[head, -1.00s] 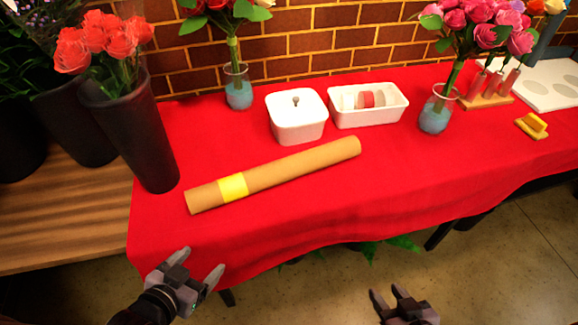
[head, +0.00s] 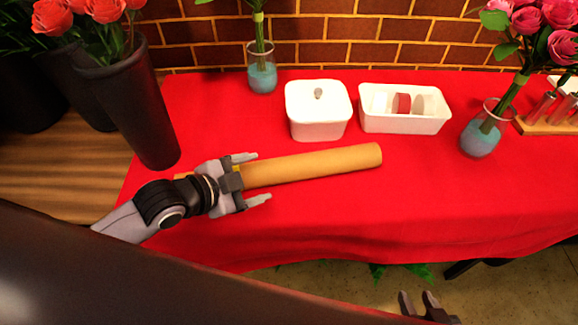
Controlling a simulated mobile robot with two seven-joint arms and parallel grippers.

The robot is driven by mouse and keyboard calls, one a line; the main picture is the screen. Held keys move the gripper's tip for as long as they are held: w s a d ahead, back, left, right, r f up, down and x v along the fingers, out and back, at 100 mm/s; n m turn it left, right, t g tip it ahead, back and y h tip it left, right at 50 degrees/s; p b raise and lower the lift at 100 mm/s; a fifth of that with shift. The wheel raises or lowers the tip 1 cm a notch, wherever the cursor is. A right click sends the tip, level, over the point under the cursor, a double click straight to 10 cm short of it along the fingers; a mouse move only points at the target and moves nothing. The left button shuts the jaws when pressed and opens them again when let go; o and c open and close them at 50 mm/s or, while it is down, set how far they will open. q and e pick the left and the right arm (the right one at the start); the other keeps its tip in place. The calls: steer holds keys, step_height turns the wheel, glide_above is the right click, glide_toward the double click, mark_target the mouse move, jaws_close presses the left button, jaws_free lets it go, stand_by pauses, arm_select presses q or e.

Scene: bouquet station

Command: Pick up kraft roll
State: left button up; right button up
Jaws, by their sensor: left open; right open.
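The kraft roll (head: 320,165) is a long brown tube lying on the red-covered table, slanting slightly up to the right. My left gripper (head: 257,179) is open above the roll's left part, with one finger on the far side and one on the near side of it in the picture. It hides much of the yellow band and the roll's left end; I cannot tell whether it touches the roll. My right gripper (head: 419,298) is open and empty at the bottom edge, over the floor in front of the table.
A white lidded box (head: 318,118) and a white tray (head: 403,121) with spools stand behind the roll. Glass vases (head: 262,78) and (head: 481,139) hold flowers. A tall black vase (head: 140,110) of roses stands left. The red cloth (head: 400,205) is clear on the right.

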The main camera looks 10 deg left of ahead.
mark_target(276, 170)
arm_select(q)
steer(key=shift+x, duration=3.45)
steer(key=c, duration=1.3)
steer(key=shift+r, duration=0.2)
steer(key=shift+c, duration=0.3)
